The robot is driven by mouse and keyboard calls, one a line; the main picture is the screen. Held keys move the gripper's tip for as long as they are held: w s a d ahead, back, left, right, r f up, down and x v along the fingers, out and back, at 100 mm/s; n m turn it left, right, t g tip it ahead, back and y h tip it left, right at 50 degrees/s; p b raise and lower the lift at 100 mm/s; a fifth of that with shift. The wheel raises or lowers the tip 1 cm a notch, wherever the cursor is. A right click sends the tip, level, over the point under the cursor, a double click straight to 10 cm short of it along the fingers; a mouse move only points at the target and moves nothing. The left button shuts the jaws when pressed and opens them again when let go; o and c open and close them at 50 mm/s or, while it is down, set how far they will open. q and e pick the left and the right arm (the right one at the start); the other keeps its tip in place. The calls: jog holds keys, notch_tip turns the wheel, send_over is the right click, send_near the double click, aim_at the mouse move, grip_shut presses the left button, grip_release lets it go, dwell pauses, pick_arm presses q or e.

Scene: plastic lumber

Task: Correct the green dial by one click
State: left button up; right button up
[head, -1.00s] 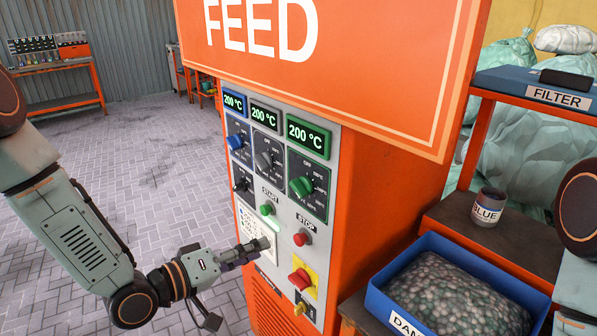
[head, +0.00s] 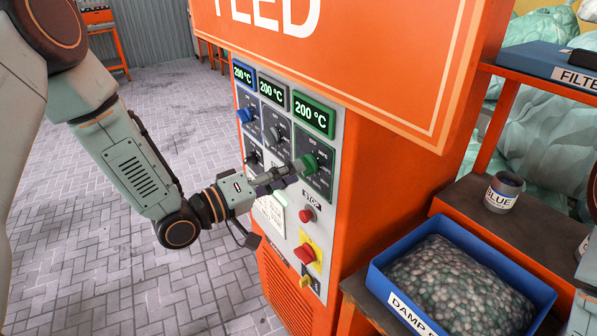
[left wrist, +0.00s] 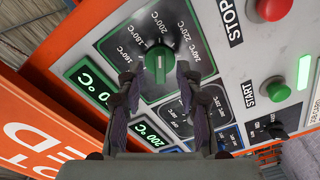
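The green dial (head: 307,163) sits on a dark plate on the front of the orange machine, below a green-framed display (head: 314,117) reading 200 °C. In the left wrist view the green dial (left wrist: 158,62) is close up, ringed by marks from 160 to 240 °C; I cannot tell its exact setting. My left gripper (head: 289,172) is at the dial. Its two fingers (left wrist: 157,82) are apart, one toward each side of the dial, with nothing held; contact is not clear. My right gripper is out of view.
Blue and grey dials stand left of the green one, under their own displays. The red stop button (head: 306,215) and a red switch on yellow (head: 305,253) are below. A blue bin of pellets (head: 400,245) stands at right. An overhanging orange sign (head: 350,60) is above.

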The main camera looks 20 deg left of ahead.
pick_arm(q)
jog(key=shift+w+d+r, duration=0.15)
jog(key=shift+w, duration=0.3)
jog(key=shift+w+d, duration=0.5)
jog(key=shift+c, duration=0.3)
jog(key=shift+s+a, duration=0.35)
jog(key=shift+a, duration=0.05)
jog(key=c, duration=0.4)
jog(key=shift+w+d, duration=0.1)
jog(key=shift+d, duration=0.05)
grip_shut()
